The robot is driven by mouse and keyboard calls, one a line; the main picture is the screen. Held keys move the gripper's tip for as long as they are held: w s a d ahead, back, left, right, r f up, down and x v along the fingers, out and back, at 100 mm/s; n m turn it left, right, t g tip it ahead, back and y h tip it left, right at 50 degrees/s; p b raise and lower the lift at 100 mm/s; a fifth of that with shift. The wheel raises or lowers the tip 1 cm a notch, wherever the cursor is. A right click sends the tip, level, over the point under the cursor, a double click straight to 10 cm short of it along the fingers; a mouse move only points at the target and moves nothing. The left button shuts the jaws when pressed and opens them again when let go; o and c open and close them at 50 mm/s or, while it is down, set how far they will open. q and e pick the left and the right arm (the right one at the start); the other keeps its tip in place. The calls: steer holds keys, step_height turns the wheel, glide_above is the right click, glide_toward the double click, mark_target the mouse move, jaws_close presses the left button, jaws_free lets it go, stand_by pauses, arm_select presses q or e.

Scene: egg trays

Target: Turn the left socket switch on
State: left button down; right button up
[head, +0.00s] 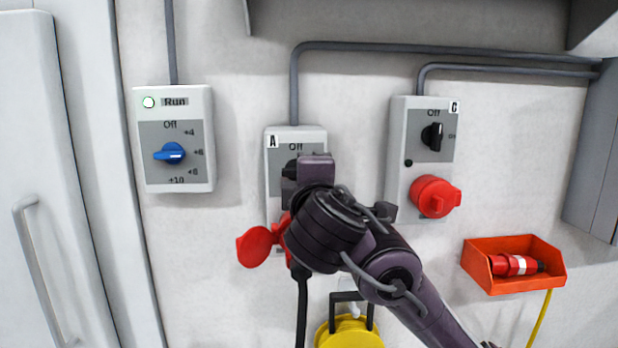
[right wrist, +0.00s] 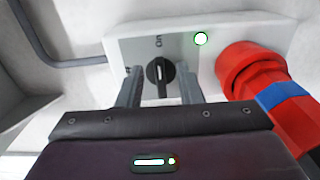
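The left socket box, marked A (head: 274,180), is on the wall in the middle of the head view, its lower part mostly hidden by my right arm. Its black switch knob (right wrist: 160,76) shows in the right wrist view, with its white mark lined up towards the "On" lettering. A green lamp (right wrist: 201,39) beside it is lit. My right gripper (right wrist: 160,88) is open, with one finger on each side of the knob and small gaps visible. A red plug with a blue band (right wrist: 270,92) sits in the socket. My left gripper is not in view.
A Run box (head: 205,150) with a blue dial hangs to the left. Socket box C (head: 400,180) is to the right. An orange bin (head: 512,280) holds a red plug. A red socket lid (head: 255,246) hangs open, and a black cable (head: 301,310) drops below box A.

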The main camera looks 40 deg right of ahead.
steer(key=v, duration=0.6)
steer(key=shift+s, duration=0.1)
stand_by(0.4)
